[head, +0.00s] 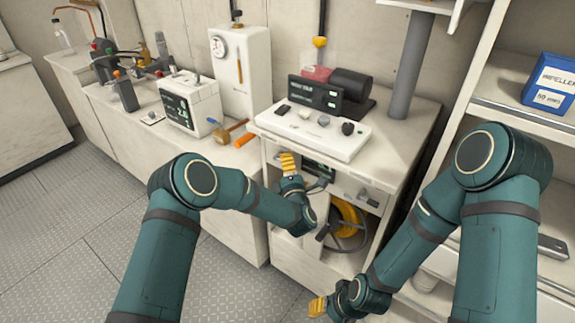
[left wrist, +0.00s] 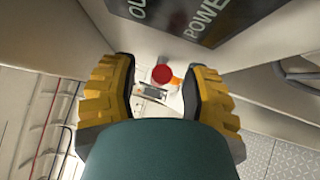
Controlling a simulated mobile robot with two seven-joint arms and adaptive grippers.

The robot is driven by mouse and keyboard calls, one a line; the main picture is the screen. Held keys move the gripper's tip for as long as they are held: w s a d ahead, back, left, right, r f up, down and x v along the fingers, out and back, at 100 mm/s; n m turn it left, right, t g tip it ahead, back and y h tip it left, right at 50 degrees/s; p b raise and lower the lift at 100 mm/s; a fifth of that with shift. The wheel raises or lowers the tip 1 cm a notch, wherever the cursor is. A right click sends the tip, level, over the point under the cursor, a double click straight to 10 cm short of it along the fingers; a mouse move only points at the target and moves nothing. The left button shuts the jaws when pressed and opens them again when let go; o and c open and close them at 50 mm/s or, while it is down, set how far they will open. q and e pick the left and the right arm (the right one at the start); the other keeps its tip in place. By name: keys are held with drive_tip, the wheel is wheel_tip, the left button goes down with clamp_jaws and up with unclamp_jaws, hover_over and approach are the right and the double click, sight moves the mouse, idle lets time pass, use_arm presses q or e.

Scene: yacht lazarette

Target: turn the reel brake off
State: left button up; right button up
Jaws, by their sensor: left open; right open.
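A yellow hose reel (head: 350,222) sits in the open lower bay of the cabinet, partly hidden by my left arm. Above it is a pale front panel (head: 345,183) with a dark label and a small knob. I cannot tell which part is the reel brake. My left gripper (head: 287,162) is open and empty in front of the cabinet, just below the counter edge. In the left wrist view its two yellow fingers stand apart, with a red round thing (left wrist: 162,74) visible between them and a dark plate reading POWER (left wrist: 205,22) beyond. My right gripper (head: 318,306) is open and low, near the floor.
A white console (head: 315,130) with several knobs stands on the counter, with a dark display (head: 315,93) behind it. An orange-handled mallet (head: 228,132) lies to its left. A shelf with a blue box (head: 550,82) stands at right. Floor (head: 110,220) is clear at left.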

use_arm(q)
drive_tip(key=shift+w+a, duration=0.1)
drive_tip(key=shift+w, duration=0.25)
clamp_jaws()
drive_tip(key=shift+r, duration=0.1)
